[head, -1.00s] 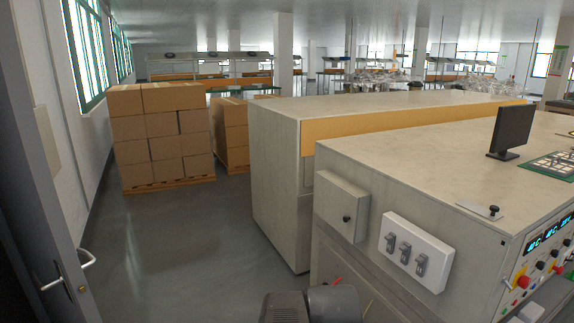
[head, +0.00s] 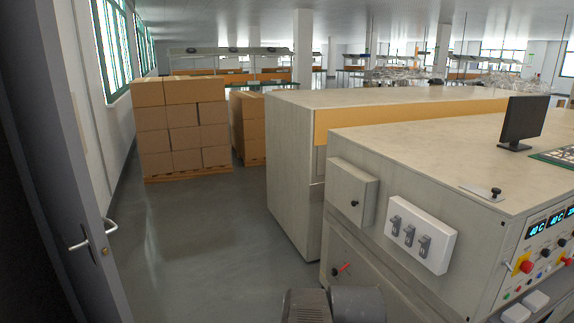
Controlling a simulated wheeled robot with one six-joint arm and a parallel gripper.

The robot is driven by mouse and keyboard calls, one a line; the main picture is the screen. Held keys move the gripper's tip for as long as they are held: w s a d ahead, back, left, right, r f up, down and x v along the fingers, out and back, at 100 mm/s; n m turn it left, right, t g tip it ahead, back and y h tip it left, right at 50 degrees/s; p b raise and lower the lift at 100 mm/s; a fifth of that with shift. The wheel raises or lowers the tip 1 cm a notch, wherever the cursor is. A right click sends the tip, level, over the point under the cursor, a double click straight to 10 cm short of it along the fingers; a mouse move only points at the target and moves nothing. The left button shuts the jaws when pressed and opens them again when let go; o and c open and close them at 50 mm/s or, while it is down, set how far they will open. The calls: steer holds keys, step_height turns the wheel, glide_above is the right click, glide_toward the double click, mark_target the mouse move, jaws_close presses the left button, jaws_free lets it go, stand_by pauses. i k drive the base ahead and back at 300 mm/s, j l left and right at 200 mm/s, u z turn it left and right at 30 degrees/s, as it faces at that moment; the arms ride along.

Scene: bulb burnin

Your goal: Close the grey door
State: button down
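The grey door (head: 52,175) stands at the left edge of the head view, seen at a steep angle. It is open, with the factory floor visible to the right of its free edge. A silver lever handle (head: 78,243) is on its near face, and another handle (head: 111,228) sticks out on the far side. A brass-coloured lock part (head: 104,252) shows on the edge below the handles. My gripper is not in view. Only a dark grey rounded part, probably my arm, shows at the bottom centre, well right of the door.
A pale machine cabinet (head: 420,128) with switches, a control panel and a black monitor (head: 523,121) fills the right side. Stacked cardboard boxes (head: 181,127) stand on a pallet behind. Bare grey floor (head: 190,245) lies between the door and the cabinets.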

mark_target(32, 66)
steer(key=i+u, duration=0.1)
steer(key=u, duration=2)
steer(key=i+l, duration=0.15)
steer(key=l, duration=0.25)
steer(key=i+l, duration=0.2)
steer(key=l, duration=0.2)
steer(key=i+l, duration=0.15)
steer(key=l, duration=0.25)
